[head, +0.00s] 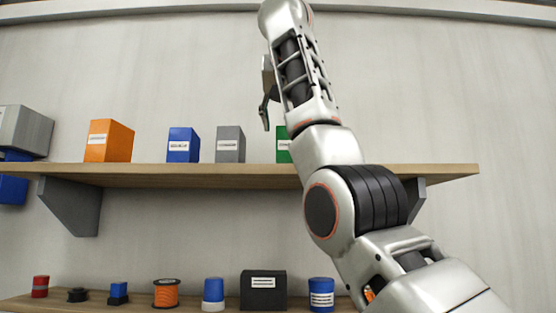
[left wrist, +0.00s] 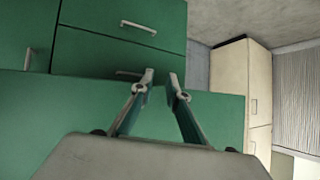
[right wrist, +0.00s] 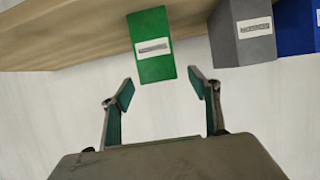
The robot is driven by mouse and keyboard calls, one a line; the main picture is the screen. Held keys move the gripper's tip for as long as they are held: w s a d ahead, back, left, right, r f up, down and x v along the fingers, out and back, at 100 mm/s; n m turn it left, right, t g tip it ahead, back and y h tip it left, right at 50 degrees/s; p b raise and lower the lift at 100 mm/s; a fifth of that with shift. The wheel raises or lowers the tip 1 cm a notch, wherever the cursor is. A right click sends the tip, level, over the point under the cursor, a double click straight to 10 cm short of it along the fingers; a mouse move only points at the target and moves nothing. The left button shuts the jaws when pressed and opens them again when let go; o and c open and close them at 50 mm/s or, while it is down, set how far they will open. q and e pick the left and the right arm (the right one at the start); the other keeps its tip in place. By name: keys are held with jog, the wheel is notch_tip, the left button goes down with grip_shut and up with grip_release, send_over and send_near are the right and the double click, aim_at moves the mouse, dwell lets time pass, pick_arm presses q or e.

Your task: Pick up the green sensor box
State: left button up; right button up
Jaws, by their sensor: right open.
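The green sensor box (right wrist: 152,46) has a white label and stands on the upper shelf (head: 150,172). In the head view the green box (head: 283,146) is mostly hidden behind my right arm. My right gripper (right wrist: 161,92) is open and empty. In the right wrist view the box lies just beyond and between its fingertips, with no contact visible. In the head view the right gripper (head: 267,95) is raised above shelf height, partly hidden by its own arm. My left gripper (left wrist: 161,78) shows only in the left wrist view, empty, its fingertips a small gap apart before green cabinets.
A grey box (head: 230,144) is the green box's neighbour on the shelf, then a blue box (head: 183,145) and an orange box (head: 109,141). The lower shelf holds a black box (head: 263,290), an orange spool (head: 166,293) and several small items. Green drawers (left wrist: 120,65) are near my left gripper.

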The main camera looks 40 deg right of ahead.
jog(key=p+x, duration=0.1)
jog(key=x, duration=0.6)
jog(key=shift+w+d+p, duration=0.1)
jog(key=shift+d+p, duration=0.2)
jog(key=shift+p, duration=0.1)
jog(key=shift+a, duration=0.1)
jog(key=c, duration=1.4)
